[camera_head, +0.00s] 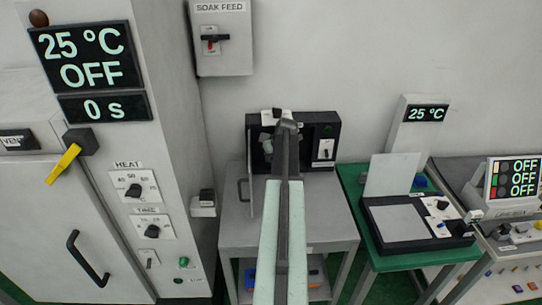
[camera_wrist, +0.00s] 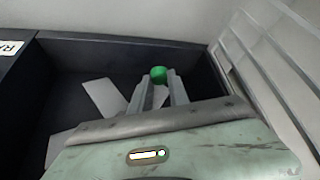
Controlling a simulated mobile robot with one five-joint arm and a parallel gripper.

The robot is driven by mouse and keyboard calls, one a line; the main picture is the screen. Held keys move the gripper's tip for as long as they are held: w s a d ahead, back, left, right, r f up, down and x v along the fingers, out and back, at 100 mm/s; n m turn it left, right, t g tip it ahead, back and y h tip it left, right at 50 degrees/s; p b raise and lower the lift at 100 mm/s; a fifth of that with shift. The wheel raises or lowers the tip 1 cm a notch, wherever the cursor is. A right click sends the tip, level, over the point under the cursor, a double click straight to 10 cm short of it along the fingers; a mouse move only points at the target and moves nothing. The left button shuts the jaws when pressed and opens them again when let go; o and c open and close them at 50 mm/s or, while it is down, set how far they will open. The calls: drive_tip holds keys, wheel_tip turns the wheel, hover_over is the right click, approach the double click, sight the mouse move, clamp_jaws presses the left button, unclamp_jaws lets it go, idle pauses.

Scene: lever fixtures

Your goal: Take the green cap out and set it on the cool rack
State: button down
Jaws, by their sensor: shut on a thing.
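The green cap (camera_wrist: 158,75) shows in the wrist view at the fingertips of my gripper (camera_wrist: 160,88). My gripper is shut on it. The cap is over the dark inside of an open black box (camera_wrist: 75,62). I cannot tell whether it touches the box floor. In the head view my arm reaches up to this black box (camera_head: 328,124) on a grey table, and hides the cap and fingertips. I cannot make out a thing that is surely the cool rack.
A clear ribbed panel (camera_wrist: 262,60) stands close on the right in the wrist view. Pale flat pieces (camera_wrist: 102,98) lie in the box. A green table (camera_head: 352,185) with a black-framed device (camera_head: 400,222) stands right of it. A tall white oven cabinet (camera_head: 165,80) stands left.

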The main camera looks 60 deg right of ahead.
drive_tip(key=s+a+r+p, duration=0.1)
drive_tip(key=s+a, duration=0.5)
drive_tip(key=s, duration=0.8)
drive_tip(key=shift+a, duration=0.2)
